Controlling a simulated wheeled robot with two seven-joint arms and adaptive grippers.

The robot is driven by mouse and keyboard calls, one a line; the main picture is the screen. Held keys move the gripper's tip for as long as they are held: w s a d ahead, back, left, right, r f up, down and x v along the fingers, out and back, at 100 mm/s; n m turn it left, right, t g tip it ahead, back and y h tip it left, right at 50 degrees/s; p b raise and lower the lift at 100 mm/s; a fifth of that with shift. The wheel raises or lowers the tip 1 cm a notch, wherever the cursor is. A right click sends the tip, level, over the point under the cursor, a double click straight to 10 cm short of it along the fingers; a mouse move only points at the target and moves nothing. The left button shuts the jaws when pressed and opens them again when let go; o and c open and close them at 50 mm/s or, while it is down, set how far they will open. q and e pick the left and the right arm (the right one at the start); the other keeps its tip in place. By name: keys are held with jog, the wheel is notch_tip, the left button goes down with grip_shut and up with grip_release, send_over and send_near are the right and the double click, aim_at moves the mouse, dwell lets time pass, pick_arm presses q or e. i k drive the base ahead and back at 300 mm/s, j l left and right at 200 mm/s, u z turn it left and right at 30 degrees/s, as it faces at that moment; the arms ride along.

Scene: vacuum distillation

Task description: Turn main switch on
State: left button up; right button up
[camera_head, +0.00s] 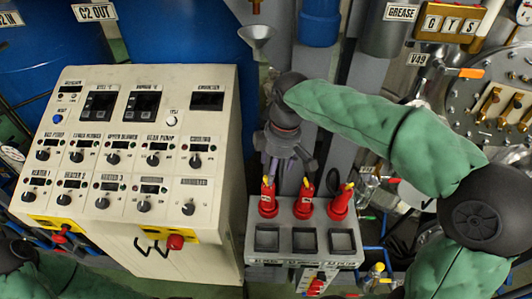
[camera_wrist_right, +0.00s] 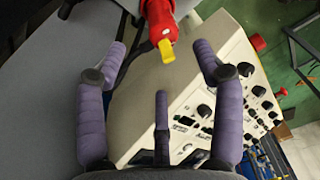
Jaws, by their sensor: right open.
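The cream control console (camera_head: 225,130) stands left of centre, its sloped panel full of black knobs and small displays. On its low front edge are a red knob on a yellow plate (camera_head: 175,242) and another red knob on a yellow plate (camera_head: 60,237). I cannot read which is the main switch. A red knob (camera_wrist_right: 258,42) also shows in the right wrist view. My right gripper (camera_head: 290,172) is open and empty, to the right of the console and just above the red bottles; its purple fingers (camera_wrist_right: 160,75) stand apart. Only part of my left arm shows; its gripper is out of view.
One red bottle (camera_wrist_right: 160,25) shows close to the right fingers. A funnel (camera_head: 256,36) and grey columns stand behind. Tubing crowds the right.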

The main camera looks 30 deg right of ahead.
aim_at(175, 242)
jog(key=k, duration=1)
